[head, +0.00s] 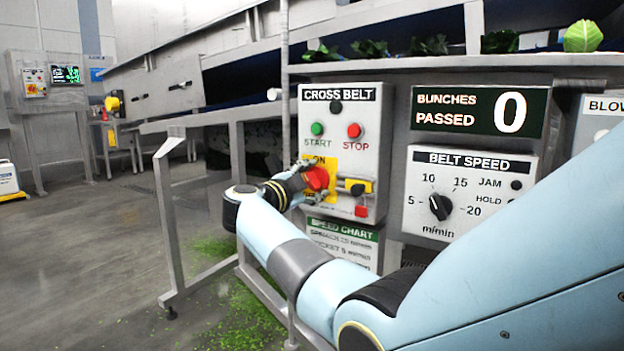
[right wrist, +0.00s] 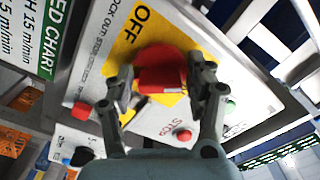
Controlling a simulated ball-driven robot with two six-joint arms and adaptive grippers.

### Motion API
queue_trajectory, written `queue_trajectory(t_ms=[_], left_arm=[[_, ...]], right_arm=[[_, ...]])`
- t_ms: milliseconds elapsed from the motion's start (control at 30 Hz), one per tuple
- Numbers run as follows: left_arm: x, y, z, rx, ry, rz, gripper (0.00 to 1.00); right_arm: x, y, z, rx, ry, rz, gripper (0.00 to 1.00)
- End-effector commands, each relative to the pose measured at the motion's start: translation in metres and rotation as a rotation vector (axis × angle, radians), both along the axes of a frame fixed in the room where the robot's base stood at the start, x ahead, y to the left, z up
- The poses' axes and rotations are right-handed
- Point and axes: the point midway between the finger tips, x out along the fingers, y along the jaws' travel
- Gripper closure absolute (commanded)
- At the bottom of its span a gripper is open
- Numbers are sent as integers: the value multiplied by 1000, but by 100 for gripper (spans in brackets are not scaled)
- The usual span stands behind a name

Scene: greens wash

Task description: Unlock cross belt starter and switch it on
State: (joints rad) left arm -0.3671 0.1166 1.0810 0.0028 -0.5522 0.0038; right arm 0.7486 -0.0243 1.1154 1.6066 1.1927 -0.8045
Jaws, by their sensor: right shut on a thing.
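The cross belt starter box (head: 372,120) is a grey panel with a green START button (head: 317,129) and a red STOP button (head: 354,130). Its red rotary switch (head: 317,178) sits on a yellow plate at the lower left. My right gripper (head: 302,183) is shut on the switch. In the right wrist view, the fingers (right wrist: 165,92) stand either side of the red switch (right wrist: 160,70), with OFF on the yellow plate beside it. A yellow and black piece (head: 356,186) is right of the switch, with a red piece (head: 361,211) below it. My left gripper is out of view.
A belt speed panel (head: 470,200) with a black knob and a bunches counter (head: 480,110) reading 0 stand to the right. A speed chart (head: 343,240) hangs below the starter. A metal rail frame (head: 172,220) stands left. Open floor lies beyond it.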

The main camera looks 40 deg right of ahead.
Motion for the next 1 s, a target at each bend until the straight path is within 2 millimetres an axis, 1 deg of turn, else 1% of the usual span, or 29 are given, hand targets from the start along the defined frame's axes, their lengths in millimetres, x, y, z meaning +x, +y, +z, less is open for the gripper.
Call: queue_trajectory(t_ms=[167, 500, 733, 1000], left_arm=[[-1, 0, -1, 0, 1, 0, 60], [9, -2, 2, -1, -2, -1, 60], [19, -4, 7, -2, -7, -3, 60], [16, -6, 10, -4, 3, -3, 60]], right_arm=[[0, 1, -2, 65, -152, 0, 77], [0, 0, -3, 177, -417, 0, 77], [-1, 1, -3, 227, -536, -1, 77], [-1, 1, -3, 255, -604, -1, 77]])
